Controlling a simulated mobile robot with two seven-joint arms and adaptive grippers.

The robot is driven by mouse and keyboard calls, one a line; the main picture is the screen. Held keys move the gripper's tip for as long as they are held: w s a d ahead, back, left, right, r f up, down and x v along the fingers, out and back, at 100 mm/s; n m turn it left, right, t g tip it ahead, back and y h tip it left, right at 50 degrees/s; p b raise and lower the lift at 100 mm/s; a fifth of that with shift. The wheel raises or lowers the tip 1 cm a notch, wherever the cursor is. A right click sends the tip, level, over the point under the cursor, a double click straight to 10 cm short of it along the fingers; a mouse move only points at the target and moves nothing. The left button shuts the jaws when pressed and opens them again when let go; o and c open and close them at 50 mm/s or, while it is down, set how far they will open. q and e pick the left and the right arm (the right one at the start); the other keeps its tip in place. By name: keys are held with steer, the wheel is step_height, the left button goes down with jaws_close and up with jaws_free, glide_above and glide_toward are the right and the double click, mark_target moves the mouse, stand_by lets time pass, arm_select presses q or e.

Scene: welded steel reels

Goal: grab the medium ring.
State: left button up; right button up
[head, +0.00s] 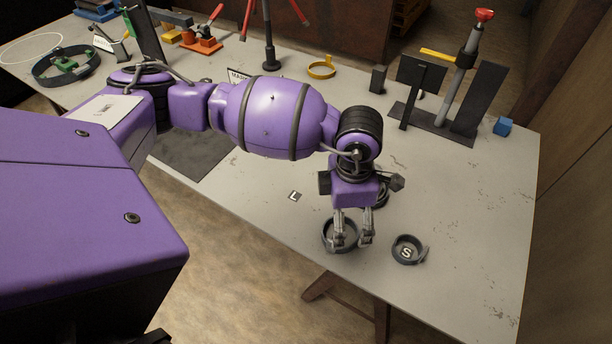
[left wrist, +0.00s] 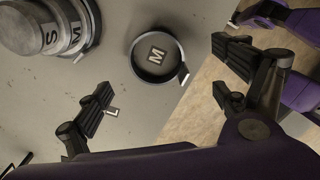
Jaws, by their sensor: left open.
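The medium ring is a dark shallow ring with a small side tab, lying on the table around an M label; it shows in the head view (head: 327,238) and the left wrist view (left wrist: 134,62). My left gripper (head: 352,240) points down at it, with jaws apart and nothing between the pads. In the left wrist view the gripper (left wrist: 166,85) has a finger to either side of the ring, which lies beyond the fingertips. One finger hides part of the ring in the head view. I cannot tell the exact height gap.
A smaller ring around an S label (head: 397,250) lies right of the medium ring. An L label (head: 295,196) lies bare to the left. A stepped grey stack (left wrist: 28,30) marked S and M stands close by. The table's front edge is near.

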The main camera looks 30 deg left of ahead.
arm_select(q)
steer(key=shift+s+a+f, duration=0.2)
steer(key=shift+a+f, duration=0.1)
steer(key=shift+f, duration=0.3)
steer(key=shift+s+a+f, duration=0.15)
steer(key=shift+a+f, duration=0.1)
steer(key=shift+f, duration=0.3)
steer(key=f, duration=0.2)
steer(key=w+f, duration=0.1)
steer(key=f, duration=0.1)
steer(key=shift+f, duration=0.7)
steer(key=c, duration=1.3)
steer(key=shift+r, duration=0.1)
steer(key=shift+c, duration=0.5)
arm_select(e)
steer(key=shift+s+a+f, duration=0.15)
steer(key=shift+s+a, duration=0.15)
steer(key=shift+s, duration=0.25)
arm_select(q)
steer(key=shift+w+r, duration=0.1)
steer(key=shift+r, duration=0.05)
